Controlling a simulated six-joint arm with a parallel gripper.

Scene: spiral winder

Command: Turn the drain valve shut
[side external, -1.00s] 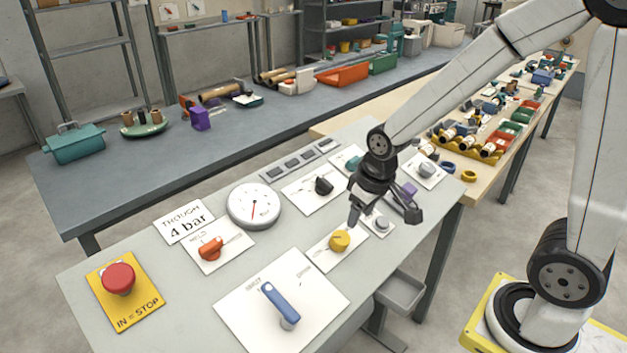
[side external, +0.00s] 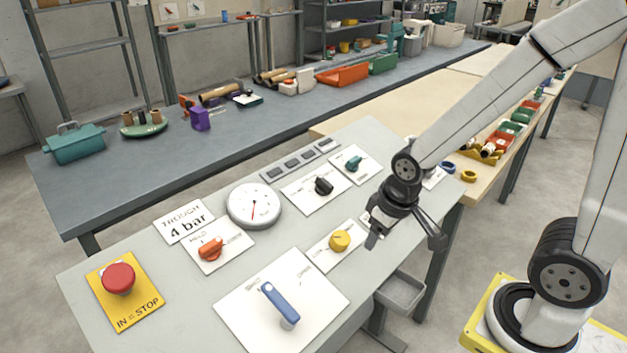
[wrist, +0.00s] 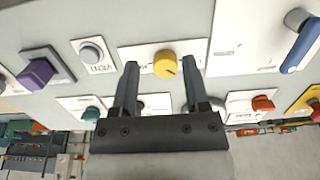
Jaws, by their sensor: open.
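The likely drain valve is a blue lever (side external: 281,303) on a large white plate (side external: 240,318) at the front of the sloped panel; its small labels are hard to read. The lever points up and left in the side view. In the wrist view, the lever (wrist: 301,45) shows at the upper right. My gripper (side external: 406,240) is open and empty above the panel's right edge, apart from the lever and to its right. In the wrist view, my gripper (wrist: 160,64) has a yellow knob (wrist: 166,65) in line between its fingertips.
An orange-red knob (side external: 210,248), a gauge (side external: 254,205), a black knob (side external: 323,186), a teal knob (side external: 354,163) and a red stop button (side external: 118,278) stand on the panel (side external: 190,290). A grey tray (side external: 402,292) hangs at its right edge. The space above the lever is clear.

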